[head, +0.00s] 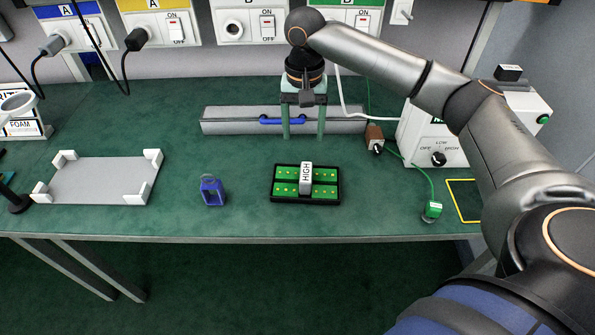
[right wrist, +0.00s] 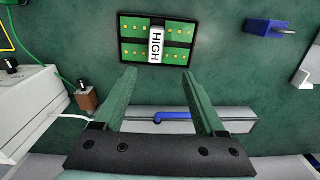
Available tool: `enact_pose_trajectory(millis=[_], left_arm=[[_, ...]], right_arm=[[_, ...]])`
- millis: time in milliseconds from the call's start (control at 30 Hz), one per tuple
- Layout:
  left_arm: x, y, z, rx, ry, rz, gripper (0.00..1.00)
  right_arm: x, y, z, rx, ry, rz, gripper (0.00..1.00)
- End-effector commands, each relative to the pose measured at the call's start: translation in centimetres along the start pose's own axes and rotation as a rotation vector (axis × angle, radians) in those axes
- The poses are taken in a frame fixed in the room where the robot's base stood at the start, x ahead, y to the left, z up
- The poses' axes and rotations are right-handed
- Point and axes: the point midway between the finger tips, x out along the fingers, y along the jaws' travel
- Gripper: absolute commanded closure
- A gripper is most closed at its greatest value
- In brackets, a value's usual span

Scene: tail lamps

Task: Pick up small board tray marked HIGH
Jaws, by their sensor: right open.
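The small board tray (head: 278,197) is black with green boards in it and lies on the green table. A grey upright block marked HIGH (head: 306,178) stands across its middle. In the right wrist view the tray (right wrist: 124,62) is at the top, with the HIGH block (right wrist: 156,45) upright in its centre. My right gripper (head: 303,136) is open and empty, above the table and behind the tray. In the right wrist view its two green fingers (right wrist: 160,85) point toward the tray, apart from it. My left gripper is not in view.
A grey box with a blue handle (head: 225,121) lies behind the tray. A blue stand (head: 211,190) and a grey corner-post platform (head: 100,181) are to the left. A white OFF/LOW/HIGH control box (head: 420,135), brown plug (head: 374,139) and green connector (head: 433,210) are to the right.

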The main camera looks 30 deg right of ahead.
Motion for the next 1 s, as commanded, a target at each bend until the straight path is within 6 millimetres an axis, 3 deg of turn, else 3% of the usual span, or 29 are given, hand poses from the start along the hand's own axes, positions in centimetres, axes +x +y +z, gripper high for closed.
enact_pose_trajectory(millis=[300, 533, 800, 1000], left_arm=[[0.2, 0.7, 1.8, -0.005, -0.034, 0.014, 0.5], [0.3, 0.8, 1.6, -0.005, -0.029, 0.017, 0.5], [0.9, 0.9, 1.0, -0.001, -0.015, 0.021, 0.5], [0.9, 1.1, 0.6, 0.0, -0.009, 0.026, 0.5]], right_arm=[[5.6, 0.1, 0.0, 0.0, -0.001, 0.002, 0.28], [7.4, 0.2, 0.1, 0.0, 0.0, 0.001, 0.28], [11.2, 0.7, 0.6, -0.001, 0.0, 0.001, 0.28], [11.9, 0.7, 0.6, -0.002, 0.001, 0.0, 0.28]])
